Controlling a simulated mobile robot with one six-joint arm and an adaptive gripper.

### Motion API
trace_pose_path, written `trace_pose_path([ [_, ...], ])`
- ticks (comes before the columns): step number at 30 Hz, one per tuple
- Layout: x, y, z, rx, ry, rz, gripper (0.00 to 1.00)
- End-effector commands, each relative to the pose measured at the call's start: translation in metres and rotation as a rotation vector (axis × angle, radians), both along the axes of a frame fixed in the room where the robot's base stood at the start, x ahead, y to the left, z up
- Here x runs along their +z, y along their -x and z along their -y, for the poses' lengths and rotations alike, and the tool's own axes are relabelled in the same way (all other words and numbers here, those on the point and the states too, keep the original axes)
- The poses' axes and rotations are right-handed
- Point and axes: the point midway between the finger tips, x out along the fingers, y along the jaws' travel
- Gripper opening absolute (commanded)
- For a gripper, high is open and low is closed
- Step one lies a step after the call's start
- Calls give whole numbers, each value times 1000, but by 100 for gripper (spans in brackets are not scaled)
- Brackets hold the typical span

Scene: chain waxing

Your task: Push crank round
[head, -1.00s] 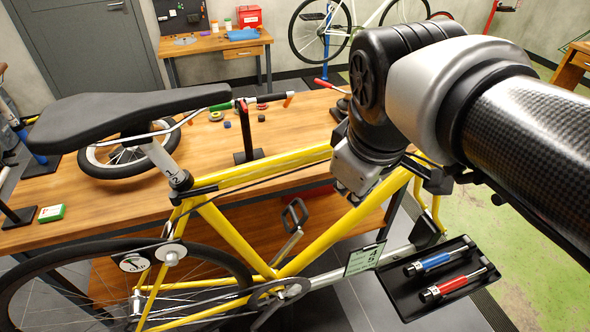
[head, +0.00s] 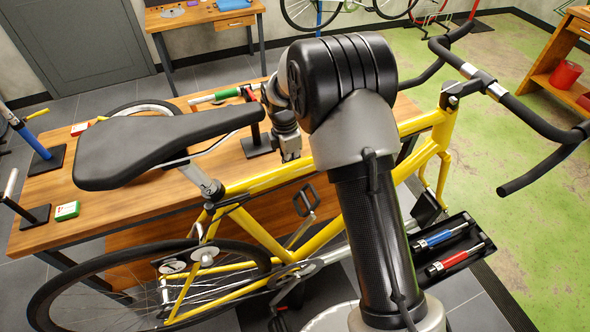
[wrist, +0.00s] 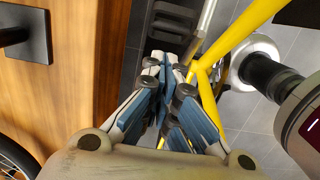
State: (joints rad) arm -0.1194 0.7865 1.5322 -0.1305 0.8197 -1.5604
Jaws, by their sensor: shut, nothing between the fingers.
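The yellow bike stands in front of the bench in the head view. Its upper pedal (head: 306,200) sits on the silver crank arm (head: 299,232), which runs down to the chainring (head: 290,274). A lower pedal (head: 279,318) shows at the bottom. In the wrist view, my gripper (wrist: 166,66) is shut and empty, its blue-grey fingers together. The black pedal (wrist: 172,24) and silver crank arm (wrist: 206,28) appear just beyond the fingertips; contact cannot be told. In the head view, my wrist hangs above the top tube, and the fingertips are not clear there.
The yellow frame tube (wrist: 238,38) passes close beside my fingers in the wrist view. The saddle (head: 150,142) stands to the left of my wrist. The wooden bench (head: 130,205) lies behind the bike. A black tray (head: 470,238) with blue- and red-handled tools is at right.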

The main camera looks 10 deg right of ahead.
Motion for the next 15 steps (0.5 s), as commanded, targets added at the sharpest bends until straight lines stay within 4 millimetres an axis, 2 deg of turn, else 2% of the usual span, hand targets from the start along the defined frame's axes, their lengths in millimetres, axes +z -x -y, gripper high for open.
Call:
trace_pose_path([
  [5, -29, 1, 3, 0, 0, -4, 0],
  [15, -100, -1, 9, -1, 1, -3, 0],
])
